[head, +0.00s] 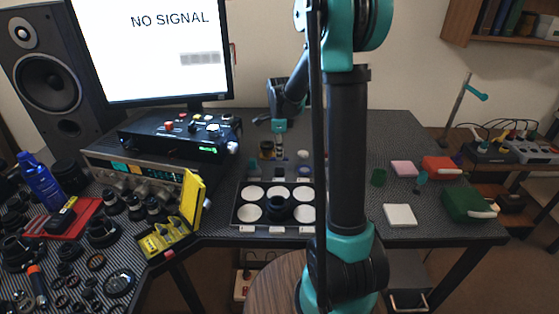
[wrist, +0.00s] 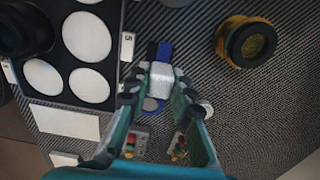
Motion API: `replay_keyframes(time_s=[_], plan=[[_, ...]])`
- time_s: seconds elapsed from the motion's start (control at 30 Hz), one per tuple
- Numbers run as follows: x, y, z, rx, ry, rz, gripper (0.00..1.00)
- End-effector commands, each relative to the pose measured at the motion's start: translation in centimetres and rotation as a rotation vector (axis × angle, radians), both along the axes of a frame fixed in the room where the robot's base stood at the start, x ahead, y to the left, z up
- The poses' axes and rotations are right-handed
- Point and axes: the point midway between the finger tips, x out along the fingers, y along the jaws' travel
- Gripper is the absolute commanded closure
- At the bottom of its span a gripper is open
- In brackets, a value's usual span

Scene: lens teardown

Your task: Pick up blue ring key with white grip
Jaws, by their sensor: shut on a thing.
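The blue ring key with white grip (wrist: 160,82) shows in the wrist view as a white block with a blue part (wrist: 164,53) beyond it. A black strip lies alongside the blue part. My gripper (wrist: 161,86) has its two teal fingers on either side of the white grip and is shut on it. In the head view my gripper (head: 280,138) points down over the back of the table, behind the tray. The key is too small there to make out clearly. I cannot tell whether it is clear of the table.
A black tray with white round pads (head: 236,212) lies in front of the gripper. A brass-and-black cylinder (wrist: 246,43) stands apart from the fingers. A monitor (head: 150,50) and an electronics box (head: 180,136) are to the left. Several lens parts crowd the left table.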

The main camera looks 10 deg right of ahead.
Motion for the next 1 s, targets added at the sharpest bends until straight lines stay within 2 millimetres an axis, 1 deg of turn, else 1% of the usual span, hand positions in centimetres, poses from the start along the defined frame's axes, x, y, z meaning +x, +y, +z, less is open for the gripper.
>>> replay_keyframes(time_s=[0.03, 0.2, 0.5, 0.7, 0.83, 1.0], plan=[[-0.1, 0.0, 1.2, 0.000, 0.000, 0.000, 1.00], [-0.1, 0.0, 4.8, 0.000, 0.000, 0.000, 1.00], [0.0, 0.0, 10.5, 0.000, 0.000, 0.000, 1.00], [0.0, 0.0, 13.1, 0.000, 0.000, 0.000, 1.00], [0.0, 0.0, 14.0, 0.000, 0.000, 0.000, 1.00], [0.0, 0.0, 14.5, 0.000, 0.000, 0.000, 1.00]])
